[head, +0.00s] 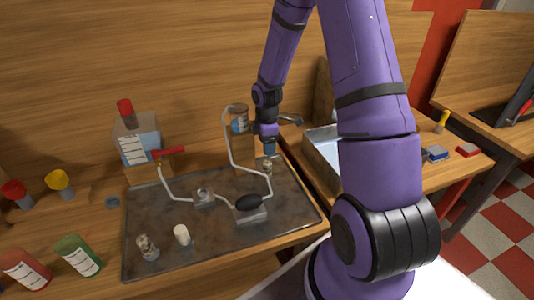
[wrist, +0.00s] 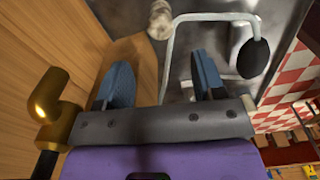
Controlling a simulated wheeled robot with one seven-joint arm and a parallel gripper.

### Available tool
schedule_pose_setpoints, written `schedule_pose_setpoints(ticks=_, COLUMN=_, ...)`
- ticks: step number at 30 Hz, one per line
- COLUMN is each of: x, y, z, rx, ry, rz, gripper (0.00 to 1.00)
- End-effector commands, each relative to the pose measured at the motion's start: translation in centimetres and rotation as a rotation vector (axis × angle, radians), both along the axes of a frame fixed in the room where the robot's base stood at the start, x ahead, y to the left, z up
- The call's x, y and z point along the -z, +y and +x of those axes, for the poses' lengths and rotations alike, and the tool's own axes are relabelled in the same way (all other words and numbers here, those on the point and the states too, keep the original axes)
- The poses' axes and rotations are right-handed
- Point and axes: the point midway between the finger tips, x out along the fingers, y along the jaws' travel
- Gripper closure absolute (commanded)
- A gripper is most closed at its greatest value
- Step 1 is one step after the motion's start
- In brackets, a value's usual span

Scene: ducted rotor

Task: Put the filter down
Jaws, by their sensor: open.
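My gripper (head: 269,149) is above the back right part of the dark tray (head: 215,250). A small pale cylindrical piece (head: 267,168) stands just below the gripper by the bent white pipe. A pale cylinder also shows beyond the fingertips in the wrist view (wrist: 159,24), apart from them. A white cylinder (head: 181,235) and a small clear and brown cylinder (head: 147,247) stand on the tray's front left. I cannot tell which of these is the filter.
Bent white pipes (head: 232,145) rise from the tray, with a black bulb (head: 248,202) on a block. An open bin (head: 322,150) is at right. The tray's front middle is clear.

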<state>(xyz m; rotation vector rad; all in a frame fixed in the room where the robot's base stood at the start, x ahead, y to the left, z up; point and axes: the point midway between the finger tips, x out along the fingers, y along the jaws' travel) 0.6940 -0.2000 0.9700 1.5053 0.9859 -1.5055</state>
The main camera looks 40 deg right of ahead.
Motion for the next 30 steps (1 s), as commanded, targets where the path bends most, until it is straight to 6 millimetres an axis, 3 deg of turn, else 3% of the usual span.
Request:
schedule_pose_setpoints(ticks=8, x=-2.4, y=0.2, z=-0.1, rx=0.015, ry=-0.008, rz=-0.008, gripper=0.37)
schedule_pose_setpoints(ticks=11, x=-4.5, y=0.6, z=-0.2, rx=0.053, ry=-0.024, rz=-0.022, gripper=0.37)
schedule_pose_setpoints(ticks=20, x=-14.8, y=3.4, z=-2.8, rx=0.286, ry=-0.118, rz=-0.067, gripper=0.37)
schedule_pose_setpoints(ticks=30, x=-24.7, y=7.2, z=-8.7, rx=0.573, ry=-0.244, rz=-0.043, gripper=0.37)
